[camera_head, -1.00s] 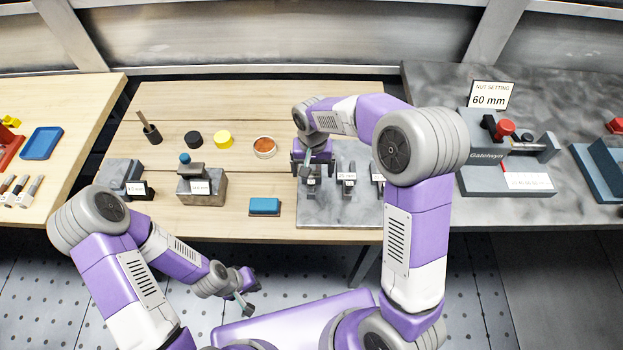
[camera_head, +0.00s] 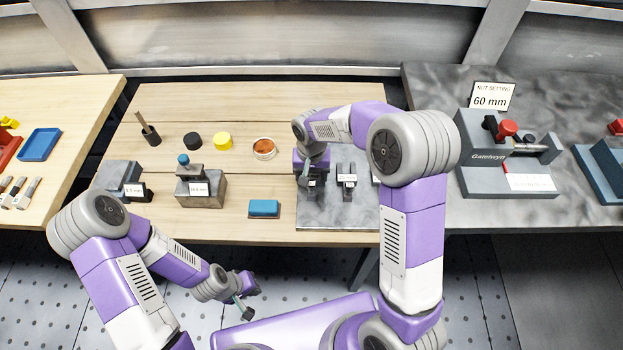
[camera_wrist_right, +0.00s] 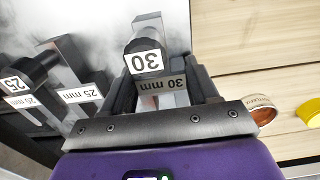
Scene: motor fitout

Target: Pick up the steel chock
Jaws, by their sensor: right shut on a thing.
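A steel chock (camera_wrist_right: 149,28) with a black, 30-marked end and a "30 mm" tag sits between the fingers of my right gripper (camera_wrist_right: 160,88) in the right wrist view. The gripper is shut on it. In the head view my right gripper (camera_head: 311,178) is low over the left part of the grey plate (camera_head: 330,215), and mostly hides the chock. Similar chocks marked 25 mm (camera_wrist_right: 82,75) stand alongside. My left gripper (camera_head: 246,298) hangs in front of the bench; its finger opening is unclear.
A blue block (camera_head: 264,208) lies left of the plate. A block with a blue knob (camera_head: 203,188), a copper-coloured round dish (camera_head: 264,148), and yellow (camera_head: 223,140) and black (camera_head: 193,141) discs stand on the wooden bench. A Gatelwyn vise (camera_head: 487,150) stands on the right bench.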

